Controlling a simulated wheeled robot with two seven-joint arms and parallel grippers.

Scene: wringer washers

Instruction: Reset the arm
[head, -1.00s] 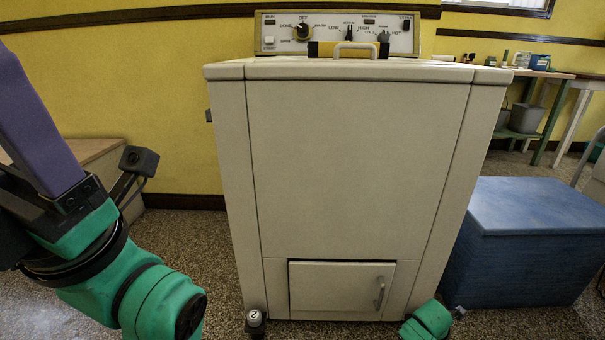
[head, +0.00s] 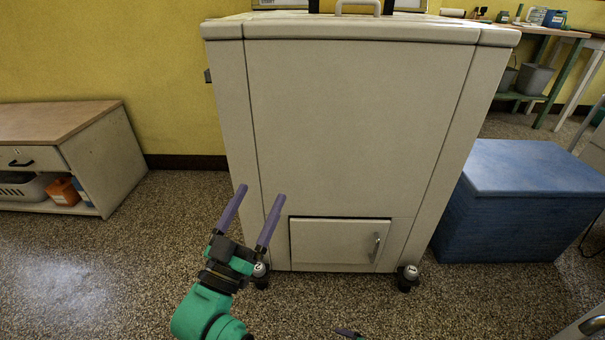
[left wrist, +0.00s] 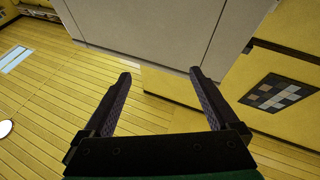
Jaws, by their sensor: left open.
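My left gripper (head: 261,192) is in front of the lower left part of a cream washer (head: 350,130). Its two purple fingers are spread apart and point up and slightly right, with nothing between them. The left wrist view also shows the open, empty fingers (left wrist: 160,74), with the pale washer panel (left wrist: 150,35) beyond them. A small dark tip shows at the bottom edge of the head view, perhaps part of my right gripper (head: 348,333); its jaws cannot be made out.
The washer has a small closed door (head: 335,243) low down and stands on casters. A blue chest (head: 535,170) stands at right. A low wood-topped cabinet (head: 50,120) is at left. Speckled floor is clear between cabinet and washer.

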